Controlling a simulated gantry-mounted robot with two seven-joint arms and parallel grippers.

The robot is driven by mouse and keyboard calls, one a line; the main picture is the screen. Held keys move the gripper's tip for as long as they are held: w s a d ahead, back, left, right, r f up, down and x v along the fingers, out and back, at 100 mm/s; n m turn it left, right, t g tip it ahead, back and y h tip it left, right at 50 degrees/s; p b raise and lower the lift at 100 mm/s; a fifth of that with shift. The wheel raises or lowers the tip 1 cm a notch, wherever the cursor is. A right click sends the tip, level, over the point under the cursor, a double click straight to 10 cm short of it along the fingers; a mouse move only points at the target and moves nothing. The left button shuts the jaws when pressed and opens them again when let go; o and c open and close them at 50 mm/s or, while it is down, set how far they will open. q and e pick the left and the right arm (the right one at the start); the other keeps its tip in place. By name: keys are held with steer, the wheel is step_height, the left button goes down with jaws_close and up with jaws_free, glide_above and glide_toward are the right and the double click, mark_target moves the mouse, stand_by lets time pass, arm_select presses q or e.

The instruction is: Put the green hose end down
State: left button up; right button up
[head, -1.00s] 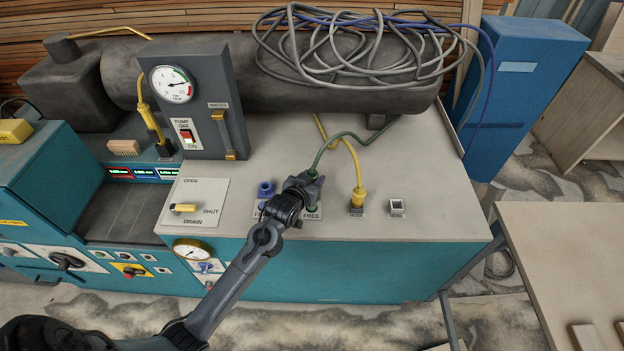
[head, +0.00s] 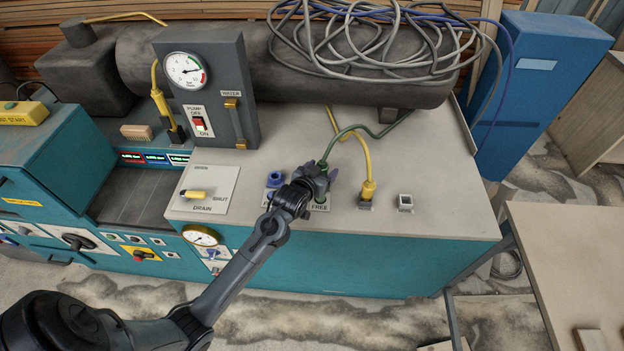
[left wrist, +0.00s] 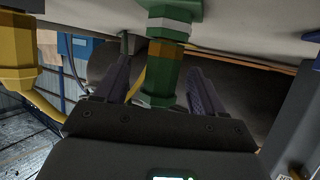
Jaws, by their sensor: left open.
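The green hose end (left wrist: 163,78) stands between the two fingers of my left gripper (left wrist: 160,85) in the left wrist view. The fingers are apart, one on each side, with gaps beside the hose end. Its brass ring and grey collar line up with a green fitting (left wrist: 172,10) at the picture's top. In the head view my left gripper (head: 318,180) is over the bench top at the FREE label, largely hiding the hose end. The green hose (head: 345,131) runs back from it. My right gripper is not in view.
A yellow hose plug (head: 367,189) stands close to the right of the gripper, and a blue fitting (head: 275,179) close to the left. A small square socket (head: 405,202) is further right. The gauge panel (head: 205,90) and coiled grey hoses (head: 385,40) stand behind.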

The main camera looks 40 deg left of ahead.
arm_select(q)
steer(key=v, duration=1.1)
steer(key=s+d+f+m+g+h, duration=0.1)
steer(key=s+d+f+g, duration=0.1)
steer(key=s, duration=0.5)
steer(key=s+d+f+m+g+h, duration=0.1)
steer(key=s+d+f+m+g, duration=0.1)
steer(key=s+d, duration=0.5)
steer(key=s+d+f+m+g+h, duration=0.1)
steer(key=s+d+f+g, duration=0.3)
steer(key=s, duration=0.5)
steer(key=shift+d+m+g+h+p, duration=0.25)
steer(key=shift+m+g+h+p, duration=0.15)
steer(key=shift+m+g, duration=0.3)
